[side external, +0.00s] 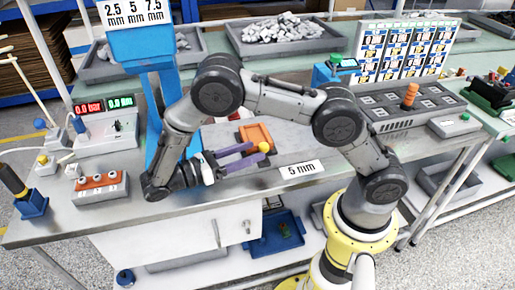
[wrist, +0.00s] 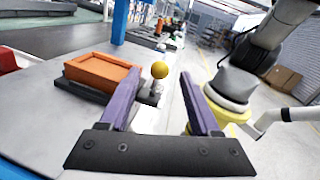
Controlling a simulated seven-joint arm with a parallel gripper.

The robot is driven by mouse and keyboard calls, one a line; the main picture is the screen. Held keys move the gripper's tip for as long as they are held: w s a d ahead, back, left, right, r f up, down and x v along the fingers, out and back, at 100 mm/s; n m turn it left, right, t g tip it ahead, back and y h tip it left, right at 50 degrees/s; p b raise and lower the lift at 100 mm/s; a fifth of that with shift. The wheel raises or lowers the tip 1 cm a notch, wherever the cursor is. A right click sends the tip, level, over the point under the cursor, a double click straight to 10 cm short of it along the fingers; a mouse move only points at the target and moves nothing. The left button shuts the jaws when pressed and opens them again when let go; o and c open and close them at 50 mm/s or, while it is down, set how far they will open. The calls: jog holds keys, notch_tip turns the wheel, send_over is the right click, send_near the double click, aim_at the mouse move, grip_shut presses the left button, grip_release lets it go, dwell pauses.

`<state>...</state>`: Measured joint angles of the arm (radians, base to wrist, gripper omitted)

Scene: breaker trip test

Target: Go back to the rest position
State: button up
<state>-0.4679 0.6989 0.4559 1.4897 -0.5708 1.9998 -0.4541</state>
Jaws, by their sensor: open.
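My gripper (side external: 258,152) has two purple fingers spread apart, low over the metal bench and pointing right in the side view. In the wrist view my gripper (wrist: 161,72) is open with nothing clamped between the fingers. A yellow ball knob (wrist: 160,70) on a short stem shows just beyond the fingertips, seen between them. The yellow knob (side external: 264,147) is close to the fingertips in the side view; I cannot tell if they touch. An orange tray (wrist: 103,72) sits on a dark base beside it, behind the fingers in the side view.
A "5 mm" sign (side external: 300,169) is at the bench's front edge. A blue post (side external: 160,110) stands close behind my arm. Left are a digital meter box (side external: 105,138) and an orange-topped switch box (side external: 98,188). A dark slotted panel (side external: 405,105) with an orange knob is right.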

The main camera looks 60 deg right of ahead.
dwell(0.3)
jog(key=s+d+r+m+t+y, duration=0.2)
jog(key=s+d+r+m+y, duration=0.15)
jog(key=r, duration=0.35)
jog(key=s+d+r+m+t+y, duration=0.1)
jog(key=s+d+r+m+y, duration=0.1)
jog(key=s+d+r+y, duration=0.4)
jog(key=s+a+r+m+t+y, duration=0.1)
jog(key=s+a+m+t+y, duration=0.3)
jog(key=t, duration=0.3)
jog(key=shift+w+a+f+m+t+y, duration=0.15)
jog(key=shift+a+f+m+t+y, duration=0.15)
jog(key=shift+a+m+t, duration=0.5)
jog(key=shift+w+a+f+m+t+y, duration=0.1)
jog(key=shift+a+f+m+t+y, duration=0.3)
jog(key=shift+t, duration=0.65)
jog(key=shift+w+a+f+m+t+y, duration=0.1)
jog(key=shift+w+a+f+m+t, duration=0.15)
jog(key=shift+m+t, duration=0.6)
jog(key=shift+s+r, duration=0.1)
